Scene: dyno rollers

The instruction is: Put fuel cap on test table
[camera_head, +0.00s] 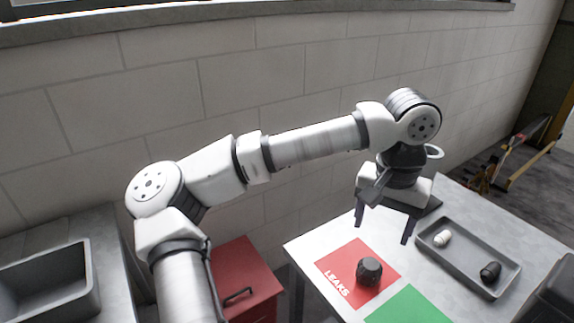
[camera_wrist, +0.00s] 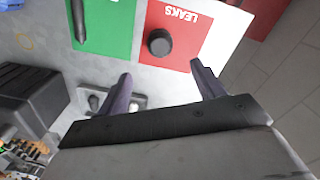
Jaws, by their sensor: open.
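A round black cap with a ridged side, which looks like the fuel cap (camera_head: 369,271), sits on the red mat marked LEAKS (camera_head: 340,265) on the grey test table (camera_head: 300,248). In the wrist view the cap (camera_wrist: 159,42) shows from above on the red mat (camera_wrist: 190,45), near its border with the green mat. My gripper (camera_head: 382,232) is open and empty, pointing down above the table, with the cap a little beyond its fingertips. In the wrist view my gripper (camera_wrist: 160,70) has both fingers spread, and the cap lies between their lines, apart from them.
A grey tray (camera_head: 455,265) holds a small white item (camera_head: 442,238) and a small black item (camera_head: 490,271). A green mat (camera_head: 408,306) lies beside the red one; a dark rod-like thing (camera_wrist: 78,20) is on it. A red cabinet (camera_head: 235,270) stands left of the table; a wall is behind.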

